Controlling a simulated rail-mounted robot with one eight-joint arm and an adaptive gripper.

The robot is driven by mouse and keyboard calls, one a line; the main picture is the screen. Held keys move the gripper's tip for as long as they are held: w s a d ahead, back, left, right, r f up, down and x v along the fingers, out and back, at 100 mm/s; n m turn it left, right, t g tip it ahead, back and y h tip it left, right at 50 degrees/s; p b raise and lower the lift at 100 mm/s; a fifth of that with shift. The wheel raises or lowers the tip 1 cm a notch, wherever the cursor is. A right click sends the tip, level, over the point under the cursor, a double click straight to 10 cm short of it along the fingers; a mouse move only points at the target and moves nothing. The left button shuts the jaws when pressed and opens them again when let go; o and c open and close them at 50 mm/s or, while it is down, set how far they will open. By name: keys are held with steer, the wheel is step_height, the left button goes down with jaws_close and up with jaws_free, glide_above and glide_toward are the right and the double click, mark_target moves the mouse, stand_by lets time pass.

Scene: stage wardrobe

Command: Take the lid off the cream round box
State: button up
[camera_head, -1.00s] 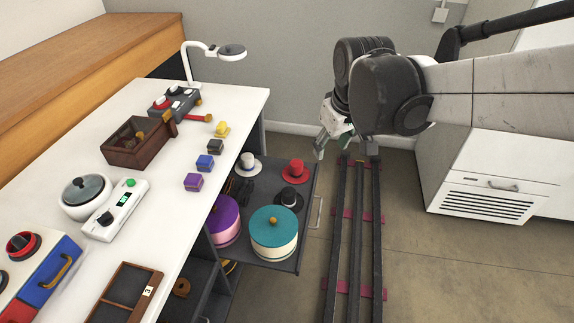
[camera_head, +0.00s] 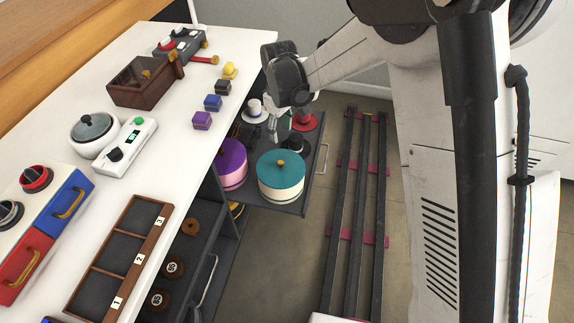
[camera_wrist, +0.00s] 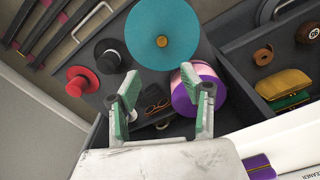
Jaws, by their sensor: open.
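The cream round box (camera_head: 281,191) stands upright in the pulled-out drawer. Its teal lid (camera_head: 281,172) sits on top, with a small gold knob (camera_head: 281,162) at the centre. In the wrist view the teal lid (camera_wrist: 160,30) fills the top middle, its gold knob (camera_wrist: 161,41) facing the camera. My gripper (camera_head: 291,132) is over the back part of the drawer, behind the box in the head view. In the wrist view my gripper (camera_wrist: 165,100) is open and empty, its green-padded fingers short of the lid and apart from it.
A pink box with a purple lid (camera_head: 232,158) stands close left of the cream box. White, red (camera_head: 303,122) and black (camera_head: 294,144) hats lie behind. The drawer's edge (camera_head: 318,170) is on the right. The white counter (camera_head: 165,110) with several objects is on the left.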

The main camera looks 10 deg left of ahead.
steer(key=f, duration=0.2)
steer(key=b, duration=0.2)
glide_above(281, 162)
steer(key=f, duration=0.7)
steer(key=shift+w+a+f, duration=0.1)
steer(key=shift+a+f, duration=0.15)
steer(key=shift+a, duration=0.15)
steer(key=shift+d+f+b, duration=0.2)
steer(key=shift+f+b, duration=0.3)
steer(key=shift+f, duration=1.05)
steer(key=shift+d+f+b, duration=0.15)
steer(key=shift+f+b, duration=0.35)
steer(key=shift+f, duration=1)
steer(key=shift+c, duration=0.4)
jaws_close()
